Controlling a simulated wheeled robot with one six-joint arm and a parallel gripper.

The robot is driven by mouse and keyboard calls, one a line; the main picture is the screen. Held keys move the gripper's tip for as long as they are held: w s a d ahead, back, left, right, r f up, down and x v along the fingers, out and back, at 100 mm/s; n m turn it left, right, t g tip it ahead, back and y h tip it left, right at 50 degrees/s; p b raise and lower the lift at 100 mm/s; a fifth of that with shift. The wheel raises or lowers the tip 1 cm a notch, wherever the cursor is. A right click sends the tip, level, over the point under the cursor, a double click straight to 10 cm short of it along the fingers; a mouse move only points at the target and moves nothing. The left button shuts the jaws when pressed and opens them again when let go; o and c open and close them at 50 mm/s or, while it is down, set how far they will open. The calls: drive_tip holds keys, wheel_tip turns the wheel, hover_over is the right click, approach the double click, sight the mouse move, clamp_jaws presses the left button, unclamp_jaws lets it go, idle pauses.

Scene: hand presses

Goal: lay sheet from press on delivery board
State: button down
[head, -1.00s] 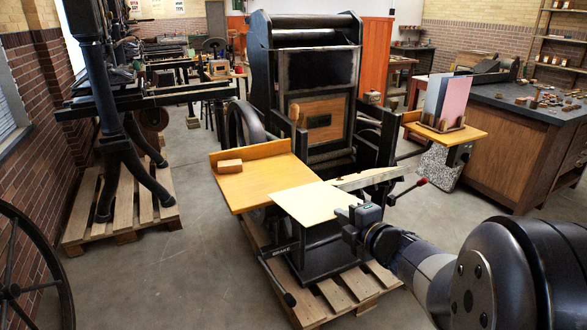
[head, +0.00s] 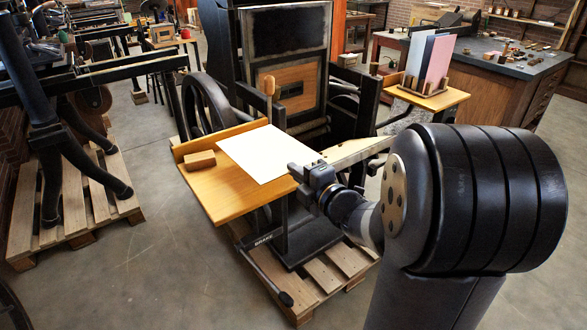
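The pale cream sheet (head: 266,152) is over the right part of the orange-brown wooden delivery board (head: 218,195) in the head view. I cannot tell whether it touches the board or hangs just above it. My gripper (head: 304,176) is at the sheet's right edge and appears shut on it; its fingertips are small and partly hidden. The black hand press (head: 290,35) stands behind the board, with a wooden-faced form (head: 294,88) in its upright bed.
A small wooden block (head: 199,159) sits on the board's left part. The board has a raised back ledge (head: 215,137). A side shelf (head: 440,98) at right holds upright coloured sheets (head: 438,60). A pale bar (head: 360,150) lies just behind my gripper.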

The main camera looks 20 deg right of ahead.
wheel_tip(320, 180, down, 7)
drive_tip(key=b, duration=0.5)
drive_tip(key=shift+b, duration=0.3)
drive_tip(key=c, duration=1.6)
unclamp_jaws()
drive_tip(key=shift+o, duration=0.6)
drive_tip(key=shift+f+b, duration=0.8)
drive_tip(key=shift+b, duration=0.15)
drive_tip(key=shift+v, duration=2.25)
